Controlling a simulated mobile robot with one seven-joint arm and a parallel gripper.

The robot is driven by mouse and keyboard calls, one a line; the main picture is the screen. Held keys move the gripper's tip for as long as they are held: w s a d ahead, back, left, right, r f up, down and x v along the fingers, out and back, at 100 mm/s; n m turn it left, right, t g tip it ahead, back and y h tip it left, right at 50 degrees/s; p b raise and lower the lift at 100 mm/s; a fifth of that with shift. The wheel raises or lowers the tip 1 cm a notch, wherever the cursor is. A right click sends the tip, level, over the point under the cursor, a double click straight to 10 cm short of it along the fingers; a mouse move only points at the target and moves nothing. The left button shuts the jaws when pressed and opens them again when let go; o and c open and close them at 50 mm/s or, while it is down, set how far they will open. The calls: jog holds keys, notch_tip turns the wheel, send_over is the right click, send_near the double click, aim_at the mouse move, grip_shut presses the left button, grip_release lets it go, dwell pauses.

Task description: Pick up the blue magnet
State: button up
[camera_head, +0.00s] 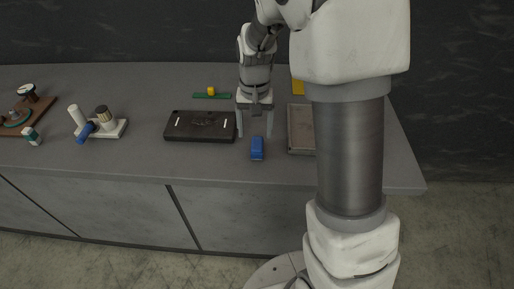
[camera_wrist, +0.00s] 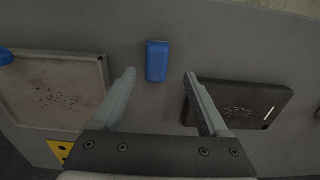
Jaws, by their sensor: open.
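The blue magnet (camera_head: 257,148) is a small blue block on the grey table near its front edge. It also shows in the wrist view (camera_wrist: 157,61), lying on the table ahead of the fingers. My gripper (camera_head: 255,134) is open and empty, with its fingers pointing down just behind the magnet in the head view. In the wrist view the two fingertips of my gripper (camera_wrist: 160,73) are spread wide, one to each side of the magnet. I see no contact. The height of the fingertips above the table is hard to tell.
A dark flat case (camera_head: 200,126) lies left of the magnet and a shallow grey tray (camera_head: 301,130) lies right, partly hidden by my arm. A green strip with a yellow piece (camera_head: 211,93) lies behind. White and blue parts (camera_head: 98,125) stand farther left. The table around the magnet is clear.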

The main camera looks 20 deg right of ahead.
aim_at(257, 143)
jog(key=f, duration=0.5)
jog(key=shift+d+f, duration=0.3)
jog(key=shift+f, duration=0.05)
grip_shut()
